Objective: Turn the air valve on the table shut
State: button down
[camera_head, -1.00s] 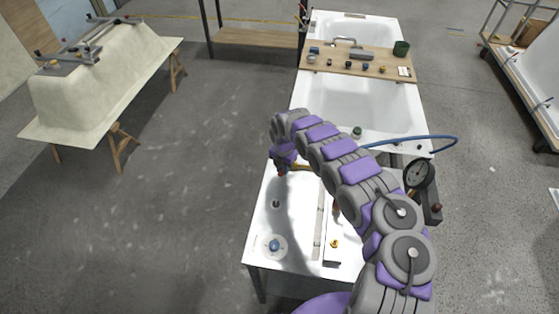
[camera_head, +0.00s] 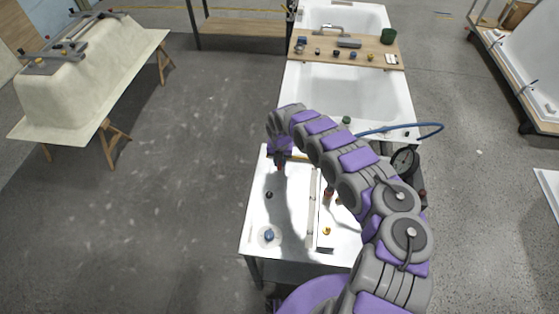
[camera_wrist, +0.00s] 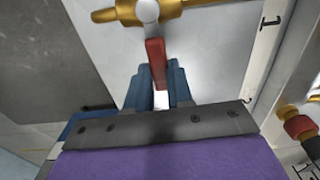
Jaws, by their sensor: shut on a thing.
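The air valve shows in the wrist view as a brass body (camera_wrist: 127,11) with a grey round hub and a red lever (camera_wrist: 155,55). My gripper (camera_wrist: 159,80) has its blue fingers closed on either side of the lever's end, which points toward the palm. In the head view my gripper (camera_head: 280,164) hangs over the far left part of the white table (camera_head: 256,213). There the valve is mostly hidden behind the gripper and arm.
A blue knob (camera_head: 269,235) is at the front left. A white bathtub (camera_head: 345,92) lies beyond; floor to the left is open.

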aim_at(280, 163)
jog(key=shift+w+r, duration=0.2)
jog(key=shift+w, duration=0.05)
jog(key=c, duration=1.2)
grip_release()
jog(key=shift+f, duration=0.15)
jog(key=shift+o, duration=1)
jog(key=shift+s, duration=0.1)
notch_tip(280, 163, up, 17)
